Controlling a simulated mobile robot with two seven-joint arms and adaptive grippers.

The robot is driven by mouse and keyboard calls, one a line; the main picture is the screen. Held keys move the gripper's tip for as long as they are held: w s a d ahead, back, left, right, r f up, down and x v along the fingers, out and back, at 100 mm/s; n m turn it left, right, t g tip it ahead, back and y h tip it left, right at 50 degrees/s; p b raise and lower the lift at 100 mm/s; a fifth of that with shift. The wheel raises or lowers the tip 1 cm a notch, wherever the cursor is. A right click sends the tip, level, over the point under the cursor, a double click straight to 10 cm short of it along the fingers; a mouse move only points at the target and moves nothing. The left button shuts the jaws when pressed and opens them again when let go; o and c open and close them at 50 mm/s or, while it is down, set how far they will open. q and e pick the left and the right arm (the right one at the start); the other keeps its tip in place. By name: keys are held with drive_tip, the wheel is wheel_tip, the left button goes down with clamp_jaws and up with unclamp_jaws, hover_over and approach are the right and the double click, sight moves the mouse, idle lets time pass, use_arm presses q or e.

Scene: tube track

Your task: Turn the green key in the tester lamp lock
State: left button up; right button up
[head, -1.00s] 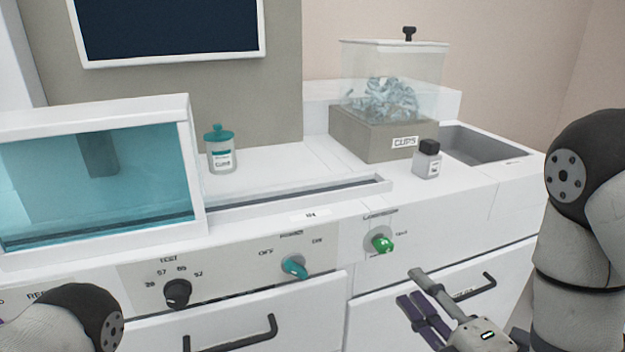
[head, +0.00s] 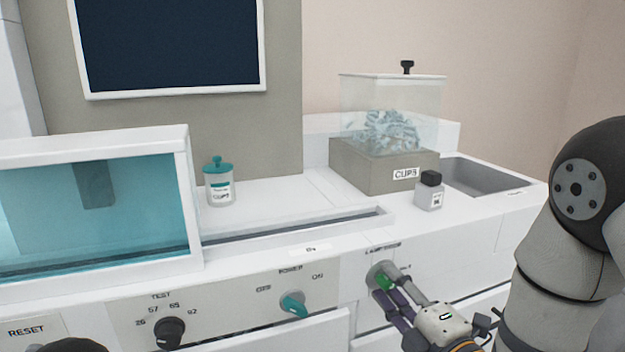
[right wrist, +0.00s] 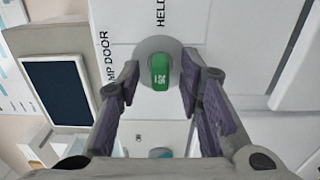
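The green key (head: 384,281) sits in a round grey lock on the front panel, to the right of the power knob; in the head view my right gripper partly covers it. In the right wrist view the green key (right wrist: 161,70) stands between my fingers, in the grey lock disc (right wrist: 145,52), near lettering ending in "MP DOOR" and "HELD". My right gripper (head: 387,291) is open, its purple-padded fingers on either side of the key, with visible gaps to it. My left gripper is out of view.
The teal power knob (head: 293,304) and black test knob (head: 170,333) are left of the lock. Drawer fronts lie below. On the counter stand a teal-lidded jar (head: 220,190), a small black-capped bottle (head: 429,195) and a clear clips bin (head: 390,165).

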clamp_jaws()
drive_tip(key=shift+r, duration=0.1)
drive_tip(key=shift+m, duration=0.5)
drive_tip(key=shift+w+r+p, duration=0.1)
drive_tip(key=shift+p, duration=0.25)
idle(0.7)
